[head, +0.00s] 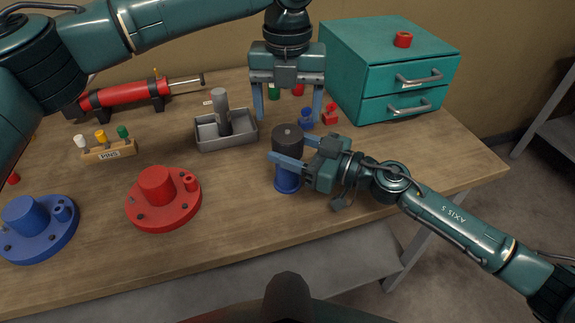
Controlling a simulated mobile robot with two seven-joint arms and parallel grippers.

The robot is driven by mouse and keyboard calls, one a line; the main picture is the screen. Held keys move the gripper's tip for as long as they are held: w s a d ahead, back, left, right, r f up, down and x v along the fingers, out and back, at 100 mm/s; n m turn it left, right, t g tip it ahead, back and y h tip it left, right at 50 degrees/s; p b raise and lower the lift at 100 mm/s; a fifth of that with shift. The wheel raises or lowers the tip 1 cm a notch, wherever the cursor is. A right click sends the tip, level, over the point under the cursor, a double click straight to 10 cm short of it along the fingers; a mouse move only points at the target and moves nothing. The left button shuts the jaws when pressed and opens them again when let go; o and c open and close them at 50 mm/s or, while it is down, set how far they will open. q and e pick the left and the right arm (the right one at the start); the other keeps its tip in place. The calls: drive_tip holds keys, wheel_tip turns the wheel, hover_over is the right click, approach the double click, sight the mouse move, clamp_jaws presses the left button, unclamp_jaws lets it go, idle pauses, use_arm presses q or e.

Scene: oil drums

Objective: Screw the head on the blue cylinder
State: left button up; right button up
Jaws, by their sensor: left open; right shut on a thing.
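The blue cylinder (287,185) stands upright on the table near the middle of the head view. Its lower end is bright blue. A dark grey round piece (287,142), which looks like the head, is at its top with a small light spot on its upper face. I cannot tell how tightly the two are joined. My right gripper (287,158) comes in from the right and is shut around the cylinder just below the dark piece, hiding part of it. My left gripper (288,119) points down from above, open, its two fingers wide apart above and behind the dark piece.
A grey tray (238,143) with a grey rod (221,112) stands to the left. A red flanged part (157,190), a blue one (35,220) and a pin block (110,151) lie farther left. Small parts sit behind. A teal drawer cabinet (350,65) is back right. The front table is clear.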

drive_tip(key=c, duration=0.5)
use_arm(q)
drive_tip(key=n, duration=0.4)
use_arm(e)
clamp_jaws()
use_arm(q)
drive_tip(key=n, duration=1)
drive_tip(key=shift+n, duration=0.3)
drive_tip(key=n, duration=1.6)
drive_tip(key=shift+n, duration=0.3)
drive_tip(key=n, duration=0.5)
